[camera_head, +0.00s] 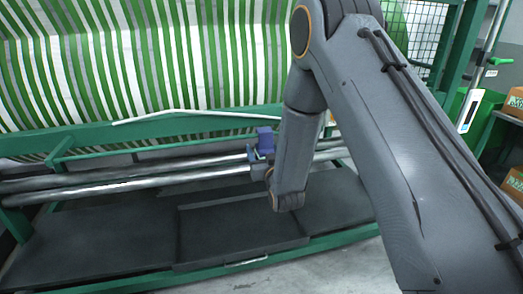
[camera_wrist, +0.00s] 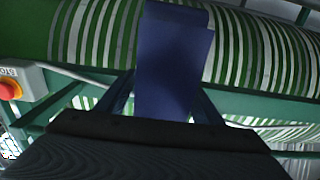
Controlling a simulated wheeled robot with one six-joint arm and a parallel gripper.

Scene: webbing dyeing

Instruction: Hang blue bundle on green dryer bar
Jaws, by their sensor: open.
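The blue bundle (camera_head: 266,140) stands up just above the silvery bars (camera_head: 130,187) in the head view, beside my forearm. In the wrist view the blue bundle (camera_wrist: 172,58) rises between the two fingers of my gripper (camera_wrist: 165,98). My gripper is open, with a finger on each side of the bundle. I cannot tell whether the fingers touch it. In the head view my gripper (camera_head: 260,156) is partly hidden by my arm. The green dryer beam (camera_head: 85,137) runs behind the bundle and also shows in the wrist view (camera_wrist: 255,107). The bundle's lower end is hidden.
Green-and-white striped webbing (camera_head: 150,65) covers the large drum behind. Dark panels (camera_head: 90,240) lie below the bars. A box with a red button (camera_wrist: 10,88) is at the left in the wrist view. Cardboard boxes (camera_head: 514,105) stand at the far right.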

